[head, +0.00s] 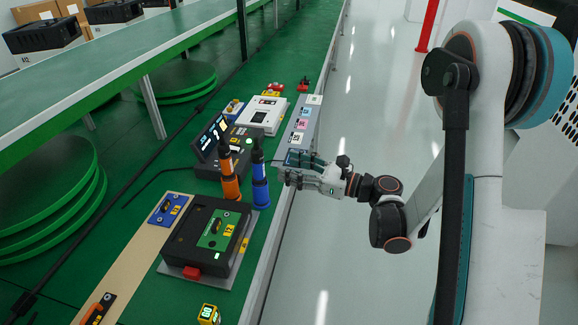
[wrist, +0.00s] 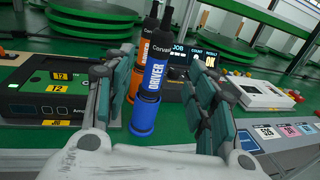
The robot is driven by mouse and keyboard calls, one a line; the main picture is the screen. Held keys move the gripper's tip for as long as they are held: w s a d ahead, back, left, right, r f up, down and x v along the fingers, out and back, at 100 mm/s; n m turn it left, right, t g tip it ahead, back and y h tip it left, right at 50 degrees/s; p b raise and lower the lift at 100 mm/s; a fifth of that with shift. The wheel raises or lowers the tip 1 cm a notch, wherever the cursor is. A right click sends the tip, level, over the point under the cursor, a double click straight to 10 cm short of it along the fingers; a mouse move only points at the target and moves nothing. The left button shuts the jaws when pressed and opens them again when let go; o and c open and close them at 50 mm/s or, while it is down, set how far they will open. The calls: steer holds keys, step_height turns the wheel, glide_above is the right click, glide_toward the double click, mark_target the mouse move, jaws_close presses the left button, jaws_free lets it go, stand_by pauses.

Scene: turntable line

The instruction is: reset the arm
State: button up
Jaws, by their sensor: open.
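My gripper (head: 290,168) hangs at the right edge of the green bench in the head view, held out over the edge by my arm. In the wrist view its two fingers (wrist: 158,100) stand wide apart with nothing between them. A blue driver (wrist: 149,90) stands upright beyond the fingers, seen through the gap. It also shows in the head view (head: 260,185), left of the gripper and apart from it. An orange driver (head: 229,175) stands upright just left of the blue one.
A black box with a green panel (head: 212,238) sits at the bench front. A display console (head: 219,150), a white box (head: 262,114) and a grey strip with labelled cards (head: 299,128) stand farther back. Free floor (head: 345,265) lies right of the bench.

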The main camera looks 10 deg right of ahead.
steer(key=w+d+r+m+t+h, duration=0.2)
steer(key=d+r+m+t+h, duration=0.25)
steer(key=r+m, duration=0.5)
steer(key=w+d+r+m+t+h, duration=0.35)
steer(key=r+m+t, duration=0.25)
steer(key=r+m, duration=0.4)
steer(key=s+d+r+m+h, duration=0.3)
steer(key=d+m+h, duration=0.35)
steer(key=m, duration=0.25)
steer(key=s+a+f+m+g, duration=0.1)
steer(key=s+f+m+g, duration=0.3)
steer(key=s, duration=0.5)
steer(key=s+a+f+m+g, duration=0.2)
steer(key=s+f+m+g, duration=0.2)
steer(key=s+f+m, duration=0.2)
steer(key=s+a+f+m+g, duration=0.1)
steer(key=s+f+m+g, duration=0.4)
steer(key=s+m, duration=0.4)
steer(key=s, duration=0.3)
steer(key=shift+s+a, duration=0.2)
steer(key=shift+f+h, duration=0.1)
steer(key=shift+h, duration=0.15)
